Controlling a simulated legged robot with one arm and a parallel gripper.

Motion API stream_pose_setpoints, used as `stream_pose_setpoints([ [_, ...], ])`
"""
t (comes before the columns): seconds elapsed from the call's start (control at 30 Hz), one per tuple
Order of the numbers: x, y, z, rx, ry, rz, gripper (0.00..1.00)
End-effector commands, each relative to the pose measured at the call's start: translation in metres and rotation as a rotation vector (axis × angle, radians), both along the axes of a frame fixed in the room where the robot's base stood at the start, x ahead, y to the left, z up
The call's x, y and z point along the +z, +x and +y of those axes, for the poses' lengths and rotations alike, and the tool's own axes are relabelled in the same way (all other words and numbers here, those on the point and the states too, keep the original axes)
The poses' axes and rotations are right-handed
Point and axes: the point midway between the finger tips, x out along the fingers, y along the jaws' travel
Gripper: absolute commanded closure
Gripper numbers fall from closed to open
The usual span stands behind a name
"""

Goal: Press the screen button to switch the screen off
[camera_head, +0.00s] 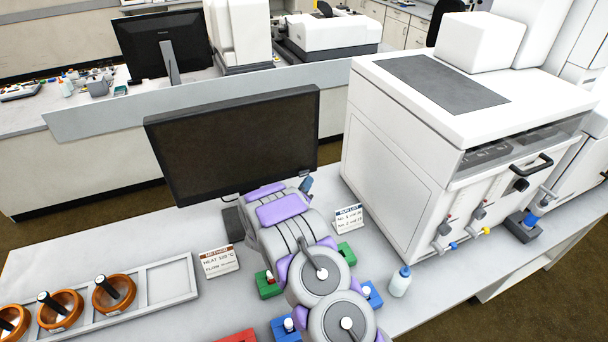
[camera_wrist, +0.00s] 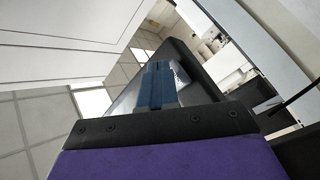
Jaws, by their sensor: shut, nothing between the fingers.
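The monitor (camera_head: 240,140) stands on the bench with a dark, blank screen facing me. In the wrist view, what looks like its dark frame (camera_wrist: 182,55) runs just beyond my fingers. My gripper (camera_head: 306,184) is at the monitor's lower right corner, with its blue fingers shut and empty. The fingers also show in the wrist view (camera_wrist: 157,84), pressed together. I cannot tell whether they touch the frame. I cannot make out the screen button; my gripper and arm cover part of the monitor's lower right edge.
A large white instrument (camera_head: 400,150) stands close on the right. A small sign (camera_head: 348,219), green and blue blocks and a small bottle (camera_head: 400,281) are near my arm. A tray (camera_head: 180,278) with orange rings and another sign (camera_head: 219,261) lie left.

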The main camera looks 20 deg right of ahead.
Motion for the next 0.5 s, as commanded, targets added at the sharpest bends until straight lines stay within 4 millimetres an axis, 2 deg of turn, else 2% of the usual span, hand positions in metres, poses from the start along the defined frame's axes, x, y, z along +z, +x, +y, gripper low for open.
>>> stream_pose_setpoints([
  [0.33, 0.0, -0.002, 0.0, 0.001, 0.001, 0.001, 1.0],
  [0.5, 0.0, -0.015, 0.0, 0.001, 0.002, 0.001, 1.0],
])
